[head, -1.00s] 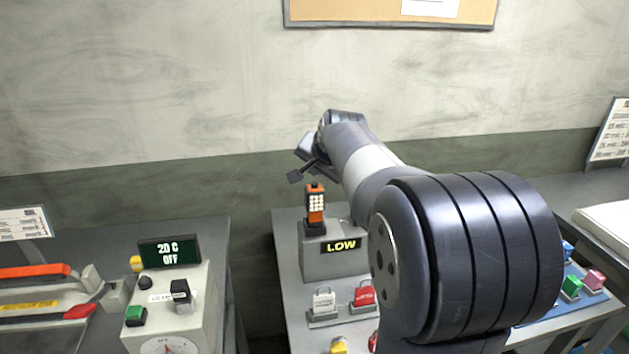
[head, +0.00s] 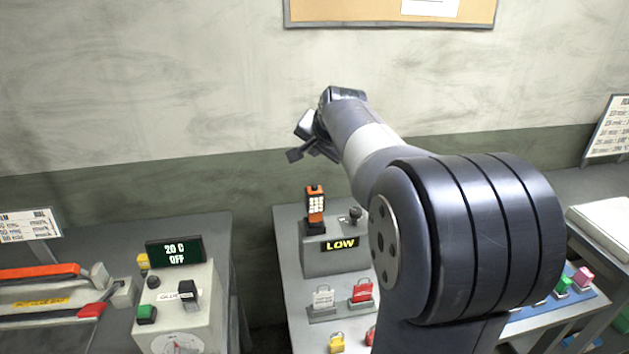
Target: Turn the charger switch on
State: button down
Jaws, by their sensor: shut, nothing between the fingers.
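The charger is a grey box (head: 318,262) on the middle table, with a lit display (head: 342,243) reading "LOW". An orange handheld device (head: 315,205) with a pale keypad stands upright in a dark dock on top of it. A small dark knob-like switch (head: 354,214) shows on the charger's top, right of the device; its position is too small to tell. My gripper (head: 294,155) is shut and empty, raised above and slightly left of the device, apart from everything. My wrist partly hides it.
Padlocks, including a white one (head: 323,297) and a red one (head: 361,291), stand in front of the charger. Left is a control box (head: 180,310) with a "20 C OFF" display (head: 175,250). A gap separates the two tables.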

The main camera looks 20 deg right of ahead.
aim_at(355, 212)
jog(key=z, duration=0.7)
